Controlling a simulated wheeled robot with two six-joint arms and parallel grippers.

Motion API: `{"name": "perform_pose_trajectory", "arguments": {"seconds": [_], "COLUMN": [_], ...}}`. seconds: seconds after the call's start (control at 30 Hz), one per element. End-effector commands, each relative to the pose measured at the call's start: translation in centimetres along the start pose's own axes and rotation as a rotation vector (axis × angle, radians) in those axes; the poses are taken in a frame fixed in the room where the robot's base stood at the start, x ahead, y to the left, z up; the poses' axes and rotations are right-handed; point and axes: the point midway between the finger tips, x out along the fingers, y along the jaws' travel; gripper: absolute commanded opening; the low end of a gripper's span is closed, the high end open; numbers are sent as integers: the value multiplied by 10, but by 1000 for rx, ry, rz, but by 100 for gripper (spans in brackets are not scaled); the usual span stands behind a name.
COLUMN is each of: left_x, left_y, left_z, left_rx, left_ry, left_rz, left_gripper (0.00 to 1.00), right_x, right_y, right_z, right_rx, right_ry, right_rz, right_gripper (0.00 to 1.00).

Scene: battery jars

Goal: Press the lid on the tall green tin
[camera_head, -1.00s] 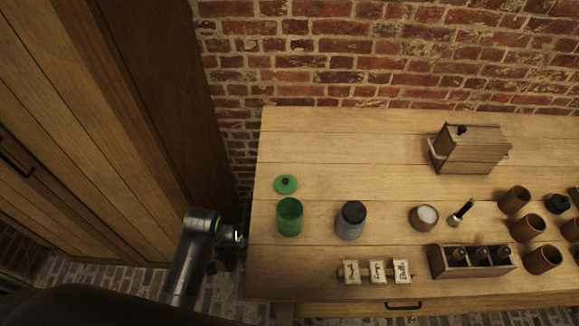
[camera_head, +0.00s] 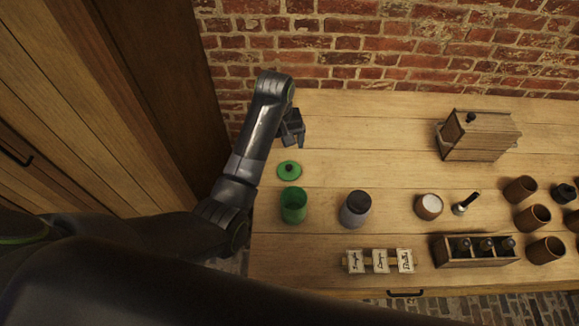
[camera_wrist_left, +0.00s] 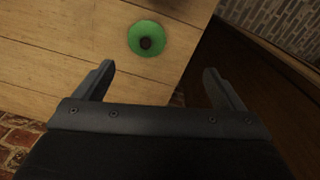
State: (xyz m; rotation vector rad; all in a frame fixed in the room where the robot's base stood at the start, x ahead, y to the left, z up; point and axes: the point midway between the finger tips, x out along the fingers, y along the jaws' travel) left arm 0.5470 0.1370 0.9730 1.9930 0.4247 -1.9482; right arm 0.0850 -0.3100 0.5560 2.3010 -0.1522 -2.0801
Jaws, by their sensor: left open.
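The tall green tin (camera_head: 293,205) stands upright and open-topped near the left end of the table. Its green lid (camera_head: 289,170), with a dark knob, lies flat on the table just behind the tin. My left gripper (camera_head: 299,138) is over the table behind the lid, open and empty, not touching it. In the left wrist view the lid (camera_wrist_left: 147,38) shows ahead of the two spread fingers (camera_wrist_left: 160,78), near the table edge. The tin is not seen in the left wrist view. My right gripper is not in view.
Label blocks (camera_head: 379,261), a bottle rack (camera_head: 474,250), a cup of white stuff (camera_head: 428,206), brown cups (camera_head: 520,189) and a wooden box (camera_head: 478,136) are farther right. The back middle of the table (camera_head: 370,130) is clear.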

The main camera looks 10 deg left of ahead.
Motion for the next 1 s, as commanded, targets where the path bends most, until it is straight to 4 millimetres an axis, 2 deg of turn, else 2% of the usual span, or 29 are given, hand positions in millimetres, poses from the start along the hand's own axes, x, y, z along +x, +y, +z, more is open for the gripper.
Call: {"name": "perform_pose_trajectory", "arguments": {"seconds": [0.1,0.2,0.57,0.77,1.0], "left_x": [-19,-28,-32,-23,6], "left_y": [18,25,29,28,28], "left_z": [-5,-6,-7,-6,-6], "left_rx": [-10,-17,-21,-21,-21], "left_ry": [-11,-18,-22,-21,-21], "left_rz": [-11,-18,-23,-23,-23], "left_gripper": [90,90,90,90,90], "right_x": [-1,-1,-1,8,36], "right_y": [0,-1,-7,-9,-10], "right_z": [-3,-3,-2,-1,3], "right_rx": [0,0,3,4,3], "right_ry": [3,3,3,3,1], "right_rz": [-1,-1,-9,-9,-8], "right_gripper": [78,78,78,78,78]}}
